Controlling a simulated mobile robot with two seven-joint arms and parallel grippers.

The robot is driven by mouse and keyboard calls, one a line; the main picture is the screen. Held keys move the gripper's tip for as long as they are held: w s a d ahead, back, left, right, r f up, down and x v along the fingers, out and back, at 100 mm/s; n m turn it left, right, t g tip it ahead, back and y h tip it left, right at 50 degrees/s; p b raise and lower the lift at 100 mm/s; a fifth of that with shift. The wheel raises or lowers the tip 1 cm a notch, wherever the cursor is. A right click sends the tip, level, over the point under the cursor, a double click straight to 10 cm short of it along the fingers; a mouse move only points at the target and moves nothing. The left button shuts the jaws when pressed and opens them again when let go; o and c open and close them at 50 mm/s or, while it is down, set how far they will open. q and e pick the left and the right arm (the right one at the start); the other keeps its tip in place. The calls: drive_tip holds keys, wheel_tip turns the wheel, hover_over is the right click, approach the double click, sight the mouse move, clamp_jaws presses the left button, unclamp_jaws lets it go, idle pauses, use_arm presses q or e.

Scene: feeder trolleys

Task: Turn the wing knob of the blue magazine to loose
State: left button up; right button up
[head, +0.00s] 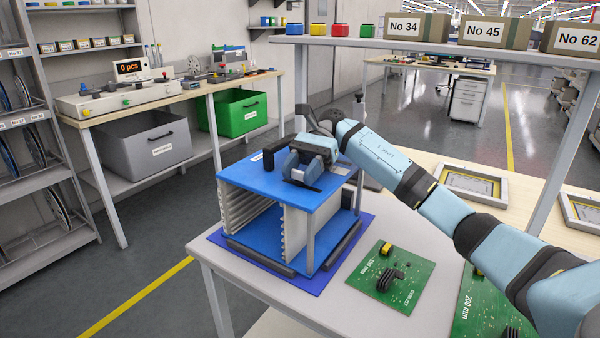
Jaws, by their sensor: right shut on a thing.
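The blue magazine (244,178) stands on a dark blue mat (222,240) on the light table, with its open slotted side facing me. My right gripper (301,172) comes in from the right and is down at the top plate of the magazine. It is shut on the wing knob, which the fingers mostly hide. A thin dark piece shows just below the fingers, and I cannot tell whether it is part of the knob. How far the knob is turned cannot be seen. My left gripper is not in view.
A green circuit board (377,296) with black and yellow parts lies right of the magazine. Another green board (478,300) lies at the lower right. A shelf (440,46) with boxes and coloured bins runs above the table. Framed trays (478,210) lie behind my arm.

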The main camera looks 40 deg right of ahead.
drive_tip(key=o, duration=0.9)
drive_tip(key=shift+r, duration=0.35)
wheel_tip(320, 180, up, 11)
drive_tip(key=p, duration=0.2)
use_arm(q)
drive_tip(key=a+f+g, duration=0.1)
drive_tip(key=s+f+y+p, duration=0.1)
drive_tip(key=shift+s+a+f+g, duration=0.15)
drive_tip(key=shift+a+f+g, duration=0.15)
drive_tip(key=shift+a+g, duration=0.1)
use_arm(e)
wheel_tip(320, 180, up, 8)
hover_over(300, 171)
drive_tip(key=shift+r, duration=0.15)
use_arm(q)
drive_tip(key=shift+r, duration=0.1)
